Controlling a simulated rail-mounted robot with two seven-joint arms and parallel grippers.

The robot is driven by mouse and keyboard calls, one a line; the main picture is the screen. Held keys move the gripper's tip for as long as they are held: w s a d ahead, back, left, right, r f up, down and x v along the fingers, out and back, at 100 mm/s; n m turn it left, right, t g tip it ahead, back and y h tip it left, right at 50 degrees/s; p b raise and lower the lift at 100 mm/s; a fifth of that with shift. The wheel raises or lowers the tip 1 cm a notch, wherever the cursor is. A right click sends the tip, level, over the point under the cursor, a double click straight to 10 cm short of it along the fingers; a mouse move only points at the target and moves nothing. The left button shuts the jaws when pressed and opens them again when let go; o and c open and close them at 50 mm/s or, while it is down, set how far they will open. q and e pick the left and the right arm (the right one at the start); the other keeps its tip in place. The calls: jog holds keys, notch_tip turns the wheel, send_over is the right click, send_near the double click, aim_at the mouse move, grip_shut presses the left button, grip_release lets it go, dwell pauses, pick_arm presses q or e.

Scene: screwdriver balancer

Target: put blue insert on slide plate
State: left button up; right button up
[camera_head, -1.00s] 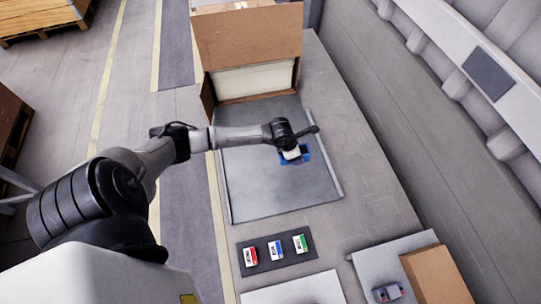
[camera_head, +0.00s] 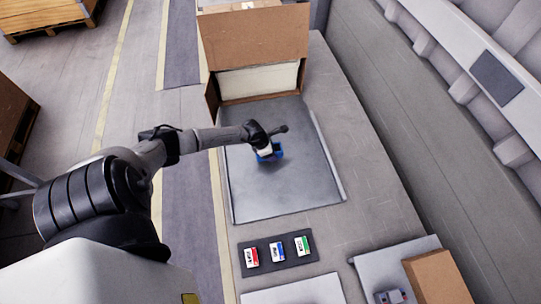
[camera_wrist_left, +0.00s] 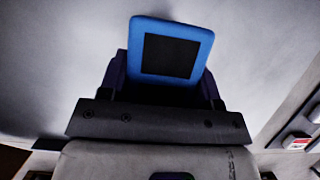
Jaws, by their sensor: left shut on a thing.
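The blue insert (camera_head: 277,154) is a blue block, partly hidden under my left gripper (camera_head: 266,152) in the head view. In the left wrist view the insert (camera_wrist_left: 173,50) shows a blue rim around a dark square and sits between the fingers of my left gripper (camera_wrist_left: 163,88), which is shut on it. The grey slide plate (camera_head: 285,195) lies below the gripper and insert, which are over its middle. I cannot tell whether the insert touches the plate. My right gripper is not in view.
An open cardboard box (camera_head: 255,45) stands at the plate's far end. A dark mat (camera_head: 280,262) with red, blue and green labelled cards lies in front of the plate. At the lower right are a pale tray (camera_head: 375,262), a brown box (camera_head: 436,278) and a small grey device (camera_head: 390,297).

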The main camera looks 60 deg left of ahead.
pick_arm(q)
notch_tip(320, 180, down, 3)
jog(key=shift+d+f, duration=0.15)
jog(key=shift+f+b, duration=0.1)
jog(key=shift+b, duration=0.2)
jog(key=o, duration=0.9)
